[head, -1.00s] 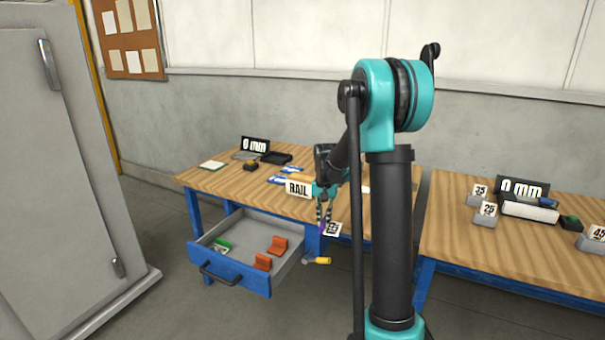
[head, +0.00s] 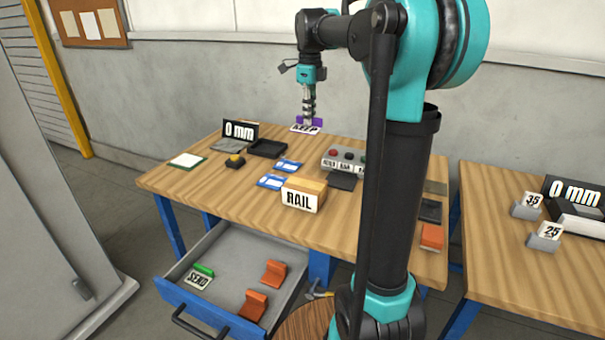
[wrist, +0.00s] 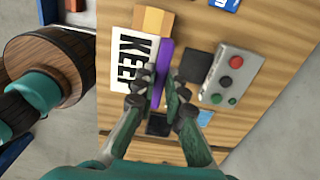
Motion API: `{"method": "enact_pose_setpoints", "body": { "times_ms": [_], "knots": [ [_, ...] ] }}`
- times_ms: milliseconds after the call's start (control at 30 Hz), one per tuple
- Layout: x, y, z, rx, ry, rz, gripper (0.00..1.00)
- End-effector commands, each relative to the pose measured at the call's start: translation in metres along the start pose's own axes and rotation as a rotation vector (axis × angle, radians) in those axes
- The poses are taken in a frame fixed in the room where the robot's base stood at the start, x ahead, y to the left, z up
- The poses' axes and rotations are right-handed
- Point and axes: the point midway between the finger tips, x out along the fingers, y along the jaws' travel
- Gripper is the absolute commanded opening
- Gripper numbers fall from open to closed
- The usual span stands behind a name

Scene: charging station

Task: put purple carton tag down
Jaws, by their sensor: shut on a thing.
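The purple carton tag (head: 306,128) has a white face reading KEEP and a purple back part. In the wrist view the tag (wrist: 134,62) hangs between my fingers, its purple strip gripped. My gripper (head: 308,118) is shut on it and points down, in front of the wall at the back of the left table in the head view. My gripper also shows in the wrist view (wrist: 160,88). The tag looks held above the left table (head: 180,182); its height is hard to judge.
The RAIL block (head: 304,195), blue-white cards (head: 272,182), a button box (head: 343,161), a black tray (head: 267,148) and a 0 mm sign (head: 240,131) stand on the table. An open drawer (head: 213,318) holds orange pieces and a green SEND tag (head: 200,276). Bare wood lies front left.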

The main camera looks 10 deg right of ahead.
Motion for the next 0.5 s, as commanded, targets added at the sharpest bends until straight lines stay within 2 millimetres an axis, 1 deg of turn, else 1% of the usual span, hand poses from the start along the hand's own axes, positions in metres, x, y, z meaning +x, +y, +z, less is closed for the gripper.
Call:
{"method": "enact_pose_setpoints", "body": {
  "times_ms": [67, 167, 500],
  "knots": [
    [0.004, 0.001, 0.000, 0.016, 0.000, 0.000, 0.00],
    [0.022, 0.001, 0.000, 0.019, 0.000, 0.000, 0.00],
    [0.106, 0.000, 0.000, 0.017, 0.000, 0.000, 0.00]
  ]
}}
